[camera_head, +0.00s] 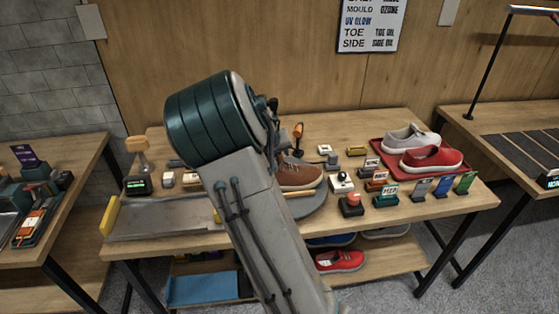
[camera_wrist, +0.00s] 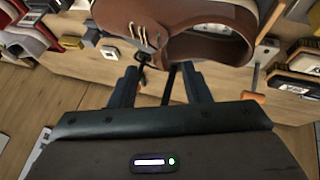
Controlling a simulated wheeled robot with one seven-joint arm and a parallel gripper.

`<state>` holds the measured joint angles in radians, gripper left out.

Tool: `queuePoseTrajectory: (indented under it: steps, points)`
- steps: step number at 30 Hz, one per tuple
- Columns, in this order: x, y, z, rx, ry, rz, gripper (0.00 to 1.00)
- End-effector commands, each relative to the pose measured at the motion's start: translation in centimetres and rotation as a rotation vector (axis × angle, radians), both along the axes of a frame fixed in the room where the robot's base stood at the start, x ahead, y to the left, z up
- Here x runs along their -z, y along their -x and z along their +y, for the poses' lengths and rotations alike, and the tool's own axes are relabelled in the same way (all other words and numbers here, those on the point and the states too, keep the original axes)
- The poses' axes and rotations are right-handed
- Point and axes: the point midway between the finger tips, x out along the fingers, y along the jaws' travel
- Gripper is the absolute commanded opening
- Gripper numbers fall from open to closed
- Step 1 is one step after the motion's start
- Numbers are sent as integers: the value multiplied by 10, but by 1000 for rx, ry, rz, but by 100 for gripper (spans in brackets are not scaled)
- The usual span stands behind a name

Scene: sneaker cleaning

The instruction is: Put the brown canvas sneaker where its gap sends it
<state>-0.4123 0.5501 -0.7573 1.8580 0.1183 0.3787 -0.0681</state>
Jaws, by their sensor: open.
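The brown canvas sneaker (camera_head: 298,175) sits on a grey round plate (camera_head: 312,207) in the middle of the table, partly hidden behind my arm. In the wrist view the sneaker (camera_wrist: 225,14) fills the top, with its laces and dark opening showing. My gripper (camera_wrist: 158,78) is open below it in that picture. Its two fingers stand apart with nothing clearly held between them. A thin dark part shows between the fingers near the sneaker's edge; I cannot tell whether they touch. In the head view my arm hides most of the gripper.
A red tray (camera_head: 376,158) holds a grey sneaker (camera_head: 411,139) and a red sneaker (camera_head: 431,160) at the right. Small devices and coloured cards (camera_head: 443,187) crowd the table's front right. A metal tray (camera_head: 160,218) lies at left. A slatted side table (camera_head: 520,150) stands far right. More shoes lie below.

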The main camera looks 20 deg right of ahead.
Motion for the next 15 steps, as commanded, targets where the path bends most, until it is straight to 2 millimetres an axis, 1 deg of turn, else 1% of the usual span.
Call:
queuePoseTrajectory:
  steps: [1,3,6,10,15]
  points:
    - [-9,4,6,-2,-2,-3,43]
    - [-20,9,11,-3,-2,-2,43]
    - [-33,15,17,-3,-2,-2,43]
    - [-44,20,22,-1,-2,-1,43]
    - [-51,26,25,2,-11,2,43]
